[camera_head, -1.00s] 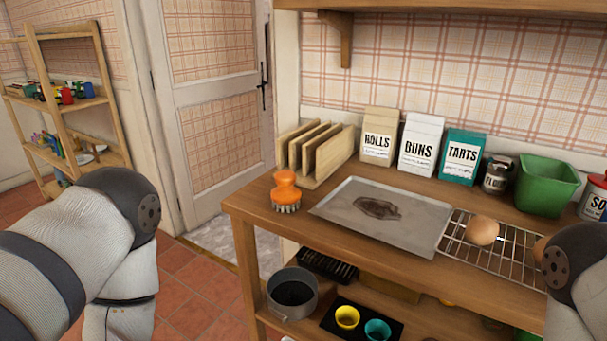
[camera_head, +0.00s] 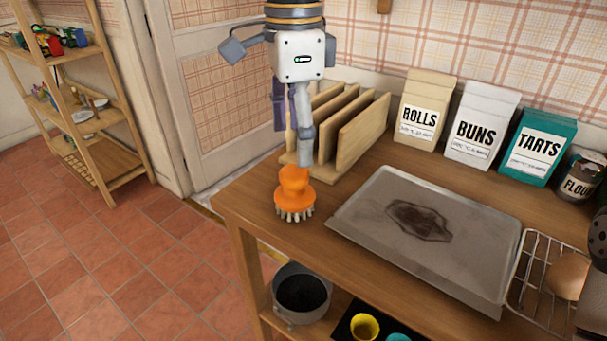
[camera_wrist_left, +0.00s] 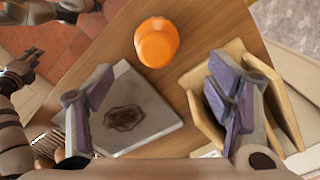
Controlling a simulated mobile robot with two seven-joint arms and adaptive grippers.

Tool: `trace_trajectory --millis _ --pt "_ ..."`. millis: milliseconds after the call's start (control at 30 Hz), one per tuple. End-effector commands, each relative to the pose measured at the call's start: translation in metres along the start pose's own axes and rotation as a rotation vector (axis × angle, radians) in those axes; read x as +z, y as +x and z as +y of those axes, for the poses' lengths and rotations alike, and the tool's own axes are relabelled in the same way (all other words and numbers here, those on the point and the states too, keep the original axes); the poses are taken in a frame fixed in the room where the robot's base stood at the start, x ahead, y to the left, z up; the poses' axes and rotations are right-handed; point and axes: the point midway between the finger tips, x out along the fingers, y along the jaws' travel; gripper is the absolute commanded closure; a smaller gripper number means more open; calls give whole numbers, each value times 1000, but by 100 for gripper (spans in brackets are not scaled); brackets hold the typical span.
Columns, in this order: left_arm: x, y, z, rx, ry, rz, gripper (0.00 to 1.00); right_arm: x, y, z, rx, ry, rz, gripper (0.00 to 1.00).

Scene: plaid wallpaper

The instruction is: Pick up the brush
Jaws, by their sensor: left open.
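The brush (camera_head: 295,194) has a rounded orange handle and pale bristles. It stands bristles down at the left end of the wooden table, between the rack and the metal tray. In the left wrist view the brush (camera_wrist_left: 156,42) shows from above, beyond the fingers and between them, with nothing touching it. My left gripper (camera_head: 292,138) is open and empty, pointing down above and behind the brush; one finger overlaps the brush top in the picture. Its spread fingers (camera_wrist_left: 160,88) show purple pads. A dark gripper, apparently my right one (camera_wrist_left: 22,68), is small at the left edge; its opening is unclear.
A wooden rack (camera_head: 358,135) stands close behind the brush, under my left gripper. A metal tray (camera_head: 470,225) lies to the right, then a wire rack (camera_head: 540,300) with an egg. Labelled cartons (camera_head: 482,124) line the back. The table's left edge is near the brush.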

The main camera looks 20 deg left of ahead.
Motion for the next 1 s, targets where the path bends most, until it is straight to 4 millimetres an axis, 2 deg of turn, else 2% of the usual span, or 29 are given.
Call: trace_trajectory --millis 100,333,500,600,800,867,1000 --pt "1 29 1 4 0 -5 26 1 0 0 0 0 -1 60" --pt "1 64 0 4 -1 -4 26 0 0 0 0 0 0 60" --pt "2 97 -2 4 -2 -4 26 0 0 0 0 0 -1 60" --pt "1 106 -2 1 -2 -2 26 0 0 0 0 0 -2 60" --pt "1 107 -2 0 -2 0 26 0 0 0 0 0 -1 60" --pt "1 107 -2 0 -2 0 38 0 0 0 0 0 -1 60" --pt "1 107 -2 0 -2 0 69 0 0 0 0 0 -1 60"
